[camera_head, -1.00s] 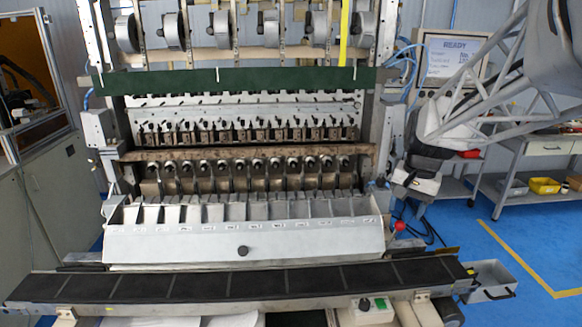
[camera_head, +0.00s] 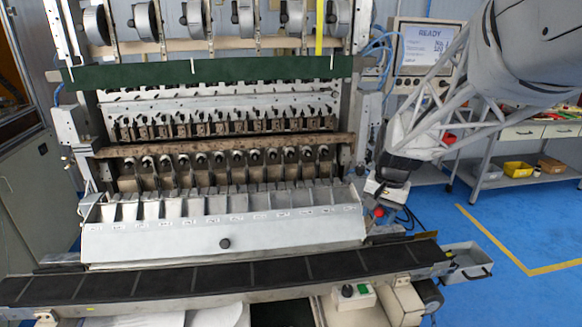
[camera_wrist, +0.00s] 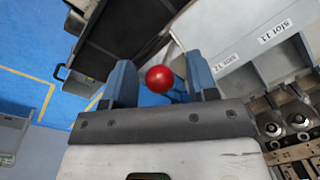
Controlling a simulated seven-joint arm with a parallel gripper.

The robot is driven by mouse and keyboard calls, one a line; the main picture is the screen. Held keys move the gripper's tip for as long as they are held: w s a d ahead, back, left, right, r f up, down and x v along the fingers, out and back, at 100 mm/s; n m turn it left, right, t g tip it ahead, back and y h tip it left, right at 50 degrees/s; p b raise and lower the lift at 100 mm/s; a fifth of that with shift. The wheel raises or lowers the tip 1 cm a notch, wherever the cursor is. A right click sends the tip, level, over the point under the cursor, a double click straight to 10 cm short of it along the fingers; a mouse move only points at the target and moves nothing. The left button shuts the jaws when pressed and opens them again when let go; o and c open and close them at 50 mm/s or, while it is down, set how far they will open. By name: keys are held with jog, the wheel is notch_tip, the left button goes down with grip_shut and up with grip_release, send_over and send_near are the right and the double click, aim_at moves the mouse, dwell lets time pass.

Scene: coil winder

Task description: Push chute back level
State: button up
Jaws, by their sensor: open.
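The chute (camera_head: 223,234) is a long pale grey trough with several labelled slots and a black knob on its sloping front panel. It stands behind the black conveyor in the head view, its front leaning down toward the belt. Its slot labels also show at the upper right of the wrist view (camera_wrist: 246,82). A red ball knob (camera_head: 379,212) on a thin rod is at the chute's right end. My gripper (camera_head: 381,200) is just above this knob. In the wrist view, the red ball (camera_wrist: 159,78) appears between my open blue fingers (camera_wrist: 160,82); contact is not clear.
The black conveyor belt (camera_head: 225,280) runs along the front. A grey bin (camera_head: 467,262) is at its right end. A control box with a green button (camera_head: 355,296) sits below the belt. The winder's frame and a READY screen (camera_head: 430,48) stand behind. Blue floor is open at right.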

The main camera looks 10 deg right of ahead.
jog(key=shift+a+f, duration=0.1)
jog(key=shift+f, duration=0.85)
jog(key=shift+c, duration=0.3)
grip_shut()
